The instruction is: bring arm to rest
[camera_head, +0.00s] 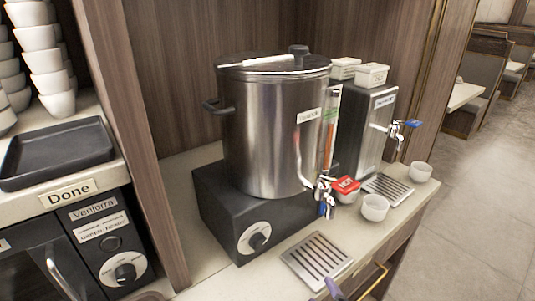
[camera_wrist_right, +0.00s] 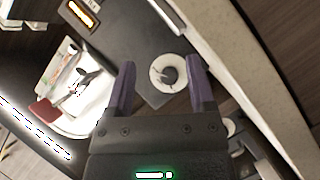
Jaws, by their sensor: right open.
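My right gripper (camera_wrist_right: 163,85) shows in the right wrist view with its two purple fingers apart and nothing between them. A round white dial with a dark knob (camera_wrist_right: 167,76) shows beyond and between the fingertips, apart from them as far as I can tell. In the head view only a purple tip of a gripper (camera_head: 335,289) shows at the bottom edge, near the slotted drip tray; the rest is out of frame. My left gripper is not in view.
A steel urn (camera_head: 265,135) with a red "HOT" tap stands on a black base (camera_head: 215,205). A slotted drip tray (camera_head: 316,261) lies in front. White cups (camera_head: 375,207) and a second dispenser (camera_head: 365,130) stand right. A black tray (camera_head: 60,155) and stacked cups (camera_head: 45,60) are left.

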